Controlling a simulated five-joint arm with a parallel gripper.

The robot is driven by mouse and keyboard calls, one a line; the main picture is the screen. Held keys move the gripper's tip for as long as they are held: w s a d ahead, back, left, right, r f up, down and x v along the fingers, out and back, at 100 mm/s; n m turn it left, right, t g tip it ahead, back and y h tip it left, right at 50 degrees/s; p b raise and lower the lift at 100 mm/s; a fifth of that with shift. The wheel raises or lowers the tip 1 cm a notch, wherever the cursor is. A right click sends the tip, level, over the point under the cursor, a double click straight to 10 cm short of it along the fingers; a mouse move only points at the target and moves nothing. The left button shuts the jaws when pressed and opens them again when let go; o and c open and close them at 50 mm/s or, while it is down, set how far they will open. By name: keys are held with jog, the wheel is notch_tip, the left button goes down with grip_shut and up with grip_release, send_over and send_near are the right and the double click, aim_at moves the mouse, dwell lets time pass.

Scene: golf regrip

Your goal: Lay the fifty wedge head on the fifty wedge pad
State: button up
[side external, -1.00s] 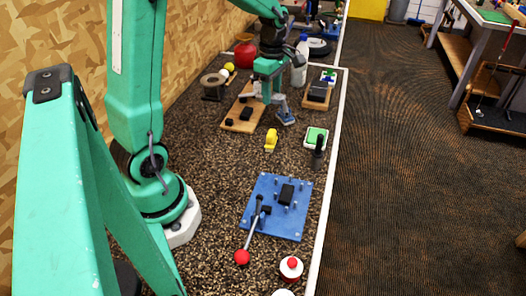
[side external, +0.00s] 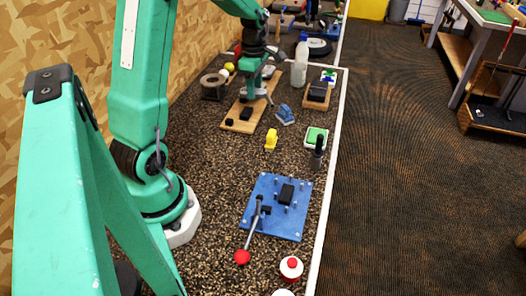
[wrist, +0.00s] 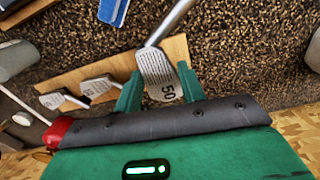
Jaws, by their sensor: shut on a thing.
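The fifty wedge head (wrist: 155,68) is a grey grooved club head marked "50". It sits between the green fingers of my gripper (wrist: 160,90), which is shut on it, and its shaft (wrist: 175,20) runs up and to the right in the wrist view. The head is over the wooden board (wrist: 125,62); I cannot tell whether it touches it. In the side view my gripper (side external: 252,96) is low over the far part of that board (side external: 238,127), and the head is not clear there. The pad for it cannot be made out.
Two other club heads, one (wrist: 97,86) and another (wrist: 52,101), lie left of my gripper in the wrist view. A blue piece (side external: 285,115) stands right of the board. A yellow piece (side external: 271,140), a white bottle (side external: 300,62) and a blue plate (side external: 277,205) are around.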

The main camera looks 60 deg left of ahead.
jog(key=a+f, duration=0.1)
jog(key=a, duration=0.1)
jog(key=a+f, duration=0.1)
jog(key=a, duration=0.1)
jog(key=s+a+f, duration=0.1)
jog(key=a+f, duration=0.1)
jog(key=shift+a, duration=0.35)
jog(key=shift+f, duration=0.1)
jog(key=shift+f, duration=1.9)
jog(key=shift+f, duration=0.1)
jog(key=o, duration=1)
jog(key=shift+c, duration=0.2)
notch_tip(320, 180, up, 12)
